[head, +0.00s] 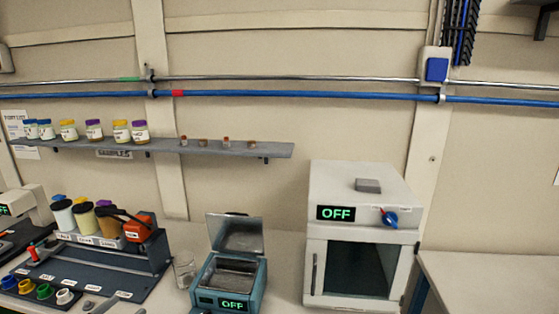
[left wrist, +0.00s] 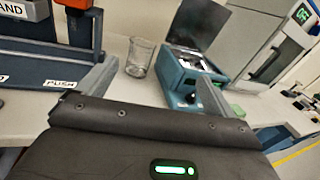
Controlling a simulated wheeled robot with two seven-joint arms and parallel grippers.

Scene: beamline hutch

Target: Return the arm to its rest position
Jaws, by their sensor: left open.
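My left gripper (left wrist: 158,78) shows in the left wrist view, its two grey fingers spread wide with nothing between them. Beyond the fingers stand a clear glass beaker (left wrist: 139,57) and a teal bath unit (left wrist: 190,68) with its lid raised. The gripper looks apart from both. My right gripper is in neither view.
The head view shows the beaker (head: 185,269), the open teal unit (head: 230,278) reading OFF, and a white oven (head: 360,240) reading OFF. A dark rack (head: 100,271) with bottles and coloured knobs stands at left. A wall shelf (head: 215,149) holds several jars. Bench (head: 490,280) at right is clear.

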